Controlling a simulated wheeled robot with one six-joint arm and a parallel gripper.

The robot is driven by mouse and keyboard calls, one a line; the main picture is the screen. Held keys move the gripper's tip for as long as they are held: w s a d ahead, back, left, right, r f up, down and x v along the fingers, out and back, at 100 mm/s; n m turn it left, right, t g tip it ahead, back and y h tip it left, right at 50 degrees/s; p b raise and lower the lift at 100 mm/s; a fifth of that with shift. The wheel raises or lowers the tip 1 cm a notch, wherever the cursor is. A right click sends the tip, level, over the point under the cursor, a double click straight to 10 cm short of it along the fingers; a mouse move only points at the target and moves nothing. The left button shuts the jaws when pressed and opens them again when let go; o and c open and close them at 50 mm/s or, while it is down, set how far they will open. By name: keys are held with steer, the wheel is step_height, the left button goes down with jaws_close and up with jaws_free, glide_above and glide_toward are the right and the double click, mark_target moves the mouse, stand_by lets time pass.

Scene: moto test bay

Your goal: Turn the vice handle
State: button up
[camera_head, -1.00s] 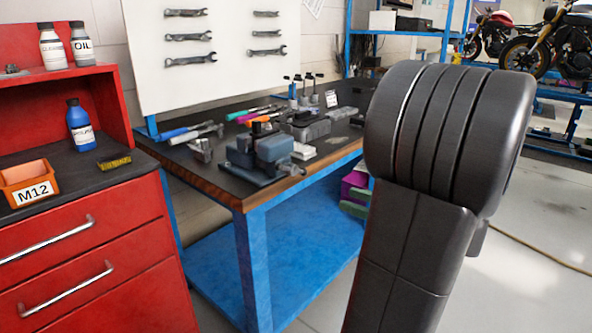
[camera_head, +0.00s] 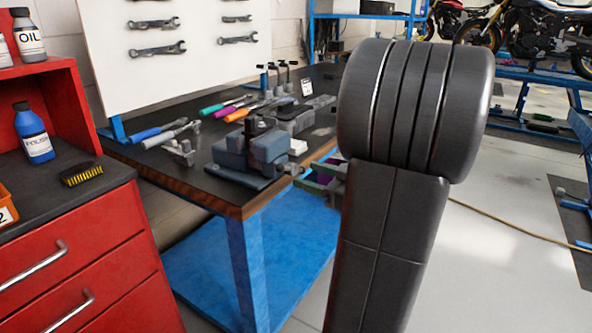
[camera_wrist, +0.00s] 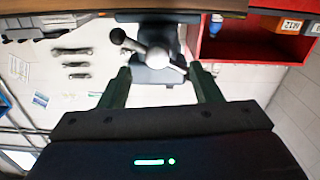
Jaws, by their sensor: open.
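The blue-grey vice (camera_head: 258,152) sits at the front edge of the workbench in the head view, to the left of my arm. In the wrist view the vice (camera_wrist: 155,70) is at the top middle, its picture upside down. Its handle (camera_wrist: 140,48) is a bar with a dark ball end, running across a pale round screw head. My gripper (camera_wrist: 160,72) is open, with its two dark green fingers apart on either side below the handle. Nothing is between the fingertips, and I cannot tell whether they touch it. My arm hides part of the bench.
The wooden-edged workbench (camera_head: 225,207) has blue legs and a blue lower shelf. Hand tools (camera_head: 225,108) lie behind the vice. A red cabinet (camera_head: 75,255) with a polish bottle (camera_head: 33,135) and a brush (camera_head: 81,174) stands left. Open floor lies right, crossed by a hose (camera_head: 515,228).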

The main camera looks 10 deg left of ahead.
mark_target(295, 171)
steer(key=shift+x, duration=2.35)
steer(key=shift+f, duration=0.1)
steer(key=c, duration=1.2)
